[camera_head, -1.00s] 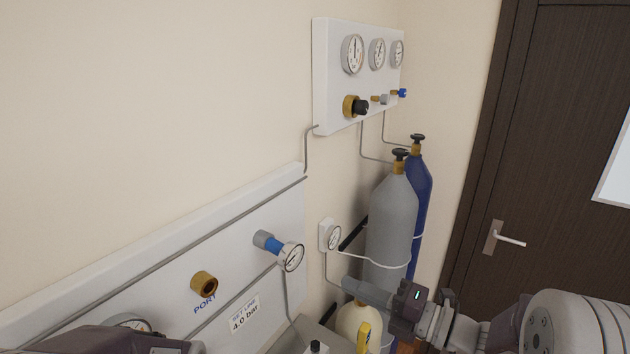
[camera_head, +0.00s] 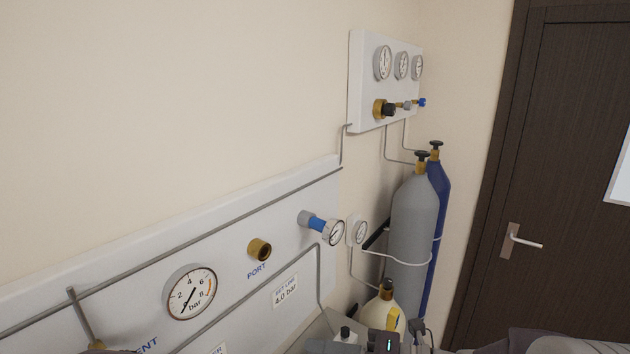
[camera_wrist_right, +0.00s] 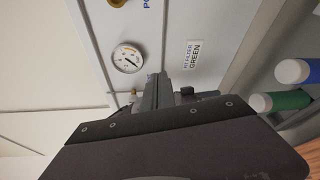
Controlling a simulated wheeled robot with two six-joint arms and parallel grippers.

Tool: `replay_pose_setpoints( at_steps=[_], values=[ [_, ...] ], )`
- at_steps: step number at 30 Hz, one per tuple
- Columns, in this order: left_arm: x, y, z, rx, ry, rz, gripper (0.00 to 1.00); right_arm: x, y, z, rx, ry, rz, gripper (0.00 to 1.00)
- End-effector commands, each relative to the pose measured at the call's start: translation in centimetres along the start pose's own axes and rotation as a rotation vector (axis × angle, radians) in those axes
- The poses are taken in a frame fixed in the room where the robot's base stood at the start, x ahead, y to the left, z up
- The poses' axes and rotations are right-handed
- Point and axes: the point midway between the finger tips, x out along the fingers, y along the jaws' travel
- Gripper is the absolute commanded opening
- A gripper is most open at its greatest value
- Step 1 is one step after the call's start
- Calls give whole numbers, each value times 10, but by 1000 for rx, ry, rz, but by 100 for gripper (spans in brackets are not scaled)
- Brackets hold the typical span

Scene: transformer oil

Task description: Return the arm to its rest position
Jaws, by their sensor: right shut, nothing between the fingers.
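My right gripper (camera_head: 332,346) is low at the bottom edge of the head view, in front of the yellow-white cylinder. Its dark body with a small green light shows beside the grey fingers. In the right wrist view its fingers (camera_wrist_right: 158,90) are together, with nothing seen between them. The rest of my right arm is mostly cut off by the lower edge. My left gripper is not seen.
A white wall panel carries a pressure gauge (camera_head: 190,292), a brass port (camera_head: 259,250) and a blue-collared gauge (camera_head: 333,231). Grey (camera_head: 412,232) and blue (camera_head: 438,215) cylinders stand by the wall. A dark door (camera_head: 560,150) is at right.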

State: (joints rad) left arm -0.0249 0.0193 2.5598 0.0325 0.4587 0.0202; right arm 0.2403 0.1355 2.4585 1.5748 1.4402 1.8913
Motion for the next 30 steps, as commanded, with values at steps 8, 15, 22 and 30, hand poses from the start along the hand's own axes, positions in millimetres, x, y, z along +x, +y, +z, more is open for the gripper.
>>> replay_pose_setpoints(
  at_steps=[8,15,22,30],
  values=[
    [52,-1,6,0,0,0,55,2,-112,-122,-435,480,-222,0],
    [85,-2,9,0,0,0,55,-110,-265,-157,-1684,1462,-162,0],
    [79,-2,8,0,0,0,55,-149,-292,-90,2365,-2008,-329,0],
    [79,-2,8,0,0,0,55,-148,-292,-86,2300,-1929,-406,0]
  ],
)
